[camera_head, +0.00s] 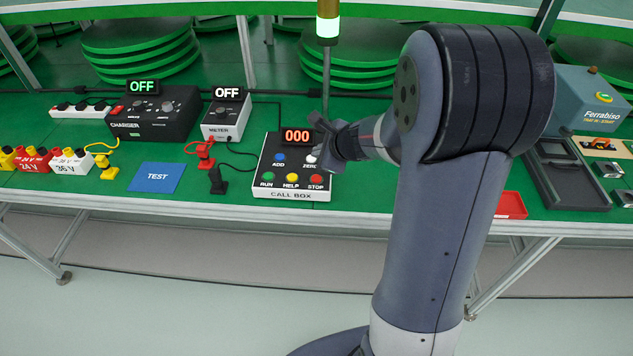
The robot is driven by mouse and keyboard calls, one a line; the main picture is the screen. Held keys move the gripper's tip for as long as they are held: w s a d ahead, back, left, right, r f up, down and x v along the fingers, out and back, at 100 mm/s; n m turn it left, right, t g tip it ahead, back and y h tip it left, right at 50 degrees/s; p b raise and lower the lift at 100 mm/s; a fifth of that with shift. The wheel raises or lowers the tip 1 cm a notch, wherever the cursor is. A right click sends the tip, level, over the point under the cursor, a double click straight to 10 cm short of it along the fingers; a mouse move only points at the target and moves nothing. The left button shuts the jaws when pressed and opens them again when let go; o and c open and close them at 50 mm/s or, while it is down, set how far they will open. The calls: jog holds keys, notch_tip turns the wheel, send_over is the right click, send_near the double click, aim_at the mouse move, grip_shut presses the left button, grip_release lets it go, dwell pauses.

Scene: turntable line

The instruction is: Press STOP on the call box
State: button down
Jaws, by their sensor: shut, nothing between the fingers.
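The call box (291,196) is a white box with a black top at the front edge of the green table. Its small display (297,136) reads 000 in orange. It has a blue ADD button (280,157), a green RUN button (269,177), a yellow HELP button (292,178) and a red STOP button (316,180). The ZERO button is partly hidden behind my gripper (326,148). My gripper is shut and empty, over the right side of the box, above and behind the STOP button in the picture. Whether it touches the box I cannot tell.
A lit lamp post (327,30) stands behind. A dark tray (566,182) and red tray (511,205) lie right.

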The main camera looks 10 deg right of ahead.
aim_at(320, 180)
jog(key=shift+f+b, duration=2.5)
jog(key=shift+f, duration=0.6)
jog(key=shift+f+b, duration=0.4)
jog(key=shift+b, duration=0.05)
jog(key=shift+f+b, duration=0.35)
jog(key=shift+b, duration=0.05)
dwell(0.3)
jog(key=shift+r+p, duration=0.75)
jog(key=shift+r, duration=0.1)
notch_tip(320, 180, up, 5)
jog(key=p, duration=0.4)
jog(key=shift+p, duration=0.3)
